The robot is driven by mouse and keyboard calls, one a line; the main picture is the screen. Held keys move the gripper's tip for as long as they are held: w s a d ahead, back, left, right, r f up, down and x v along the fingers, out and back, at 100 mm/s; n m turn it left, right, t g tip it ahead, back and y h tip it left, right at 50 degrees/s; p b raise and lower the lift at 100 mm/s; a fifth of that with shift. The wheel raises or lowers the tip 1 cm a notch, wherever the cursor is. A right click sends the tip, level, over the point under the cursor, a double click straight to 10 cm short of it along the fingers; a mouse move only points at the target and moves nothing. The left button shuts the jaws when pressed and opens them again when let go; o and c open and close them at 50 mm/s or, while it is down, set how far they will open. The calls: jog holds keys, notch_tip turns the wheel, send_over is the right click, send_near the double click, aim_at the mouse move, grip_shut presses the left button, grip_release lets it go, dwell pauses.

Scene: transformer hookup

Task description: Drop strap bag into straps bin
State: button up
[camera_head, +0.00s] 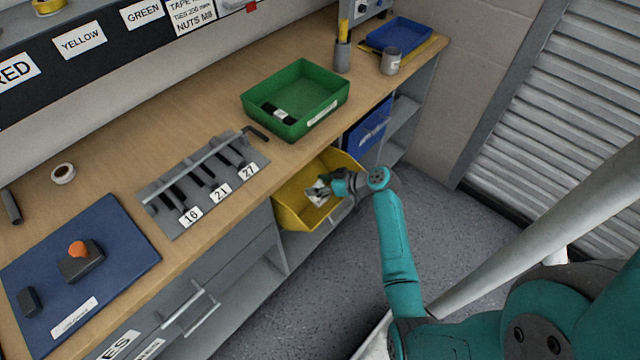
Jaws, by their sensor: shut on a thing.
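The yellow bin (290,208) sits below the worktop, at the front of the bench, right of the drawers. My gripper (328,190) is at the bin's mouth, coming in from the right. It is shut on a small whitish bag (318,192), which looks like the strap bag. The bag is over or just inside the yellow bin; I cannot tell whether it touches the bin. Any label on the yellow bin is not readable. The fingertips are small and partly hidden by the gripper's body.
A green bin (325,85) with dark items stands on the worktop above. A blue bin (368,130) is beside the yellow one. A wrench rack (165,215) and blue mat (110,235) lie to the left. Grey floor (330,285) in front is open.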

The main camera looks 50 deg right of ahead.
jog(key=o, duration=1.5)
jog(key=v, duration=1.2)
